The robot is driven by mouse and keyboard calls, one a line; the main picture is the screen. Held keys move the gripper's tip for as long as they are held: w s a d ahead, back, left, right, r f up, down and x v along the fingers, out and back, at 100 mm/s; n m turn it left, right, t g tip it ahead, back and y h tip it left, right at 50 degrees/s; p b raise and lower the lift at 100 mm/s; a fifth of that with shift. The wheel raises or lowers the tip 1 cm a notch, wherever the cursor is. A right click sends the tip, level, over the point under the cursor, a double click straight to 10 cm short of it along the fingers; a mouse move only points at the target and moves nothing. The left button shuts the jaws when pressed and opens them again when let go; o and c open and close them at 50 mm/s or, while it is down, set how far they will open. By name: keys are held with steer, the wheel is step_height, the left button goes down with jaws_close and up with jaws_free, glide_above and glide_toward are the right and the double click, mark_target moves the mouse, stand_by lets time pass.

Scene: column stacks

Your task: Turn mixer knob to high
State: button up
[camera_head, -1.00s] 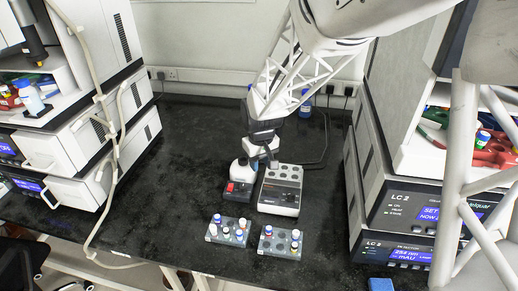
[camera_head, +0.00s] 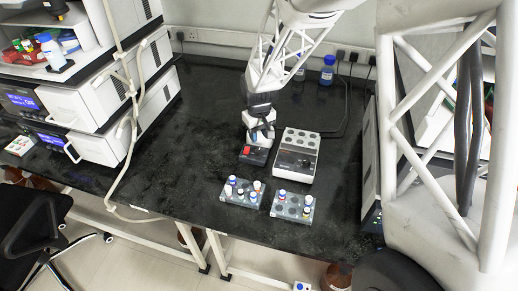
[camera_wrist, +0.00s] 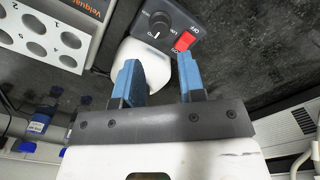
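The mixer (camera_head: 253,155) is a small dark-fronted unit with a red switch (camera_head: 246,150) on the bench; my gripper (camera_head: 259,137) is over it and hides much of its top. In the wrist view, the mixer's dark panel shows at the top, with a round dark knob (camera_wrist: 159,21), a white mark beside it, and the red switch (camera_wrist: 184,41) near an "OFF" label. A white rounded mixer part (camera_wrist: 148,62) is behind and between my fingers. My gripper (camera_wrist: 156,62) is open, its two blue fingers apart. Its fingertips appear short of the knob; contact is not visible.
A white block heater (camera_head: 297,155) with round wells stands right beside the mixer. Two vial racks (camera_head: 240,193) (camera_head: 292,206) are in front. A blue-capped bottle (camera_head: 327,72) is at the back. Instrument stacks (camera_head: 95,100) flank the bench; the dark bench left of the mixer is clear.

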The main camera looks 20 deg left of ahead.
mark_target(259, 150)
steer(key=shift+f, duration=3.85)
steer(key=c, duration=0.7)
